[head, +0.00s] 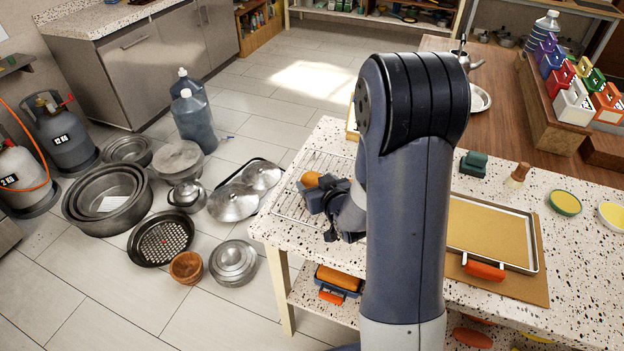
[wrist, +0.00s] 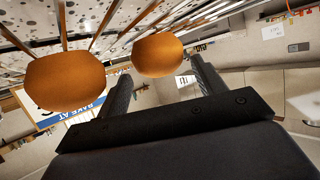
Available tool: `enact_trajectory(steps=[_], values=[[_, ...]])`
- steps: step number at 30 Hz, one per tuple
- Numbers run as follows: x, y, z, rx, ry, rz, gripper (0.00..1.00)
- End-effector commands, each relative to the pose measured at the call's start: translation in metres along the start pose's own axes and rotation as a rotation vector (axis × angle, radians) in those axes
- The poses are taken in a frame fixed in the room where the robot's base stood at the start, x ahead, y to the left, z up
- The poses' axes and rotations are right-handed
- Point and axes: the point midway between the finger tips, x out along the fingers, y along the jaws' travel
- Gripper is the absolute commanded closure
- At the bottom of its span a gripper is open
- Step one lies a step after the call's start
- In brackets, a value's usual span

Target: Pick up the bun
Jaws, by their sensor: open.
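Two round orange-brown buns show in the wrist view. One bun (wrist: 158,54) lines up with the gap between the fingertips, and the other bun (wrist: 64,81) is outside the left finger. In the head view one bun (head: 312,178) is on the wire rack (head: 290,211) at the table's left end; I cannot tell which of the two it is. My gripper (head: 316,194) is low over the rack, right beside that bun. The wrist view shows my gripper (wrist: 160,68) open, fingers apart, with nothing clamped. My arm hides part of the rack.
The speckled table (head: 325,142) also holds a baking tray (head: 490,232), a green block (head: 473,163) and a brush (head: 517,174). Colored boxes (head: 573,104) stand on the wooden counter at the right. Pots and lids (head: 233,202) lie on the floor left of the table.

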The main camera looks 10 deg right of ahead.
Motion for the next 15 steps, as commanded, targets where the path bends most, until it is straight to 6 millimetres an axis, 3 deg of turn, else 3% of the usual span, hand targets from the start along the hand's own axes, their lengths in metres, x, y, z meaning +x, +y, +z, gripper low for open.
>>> enact_trajectory(steps=[4,12,15], values=[[0.011,-0.0003,-0.0001,-0.001,-0.001,-0.001,0.34],[0.0134,-0.0001,0.0003,-0.001,0.0,0.0,0.34],[0.0133,-0.0001,0.0003,-0.001,0.0,0.0,0.41]])
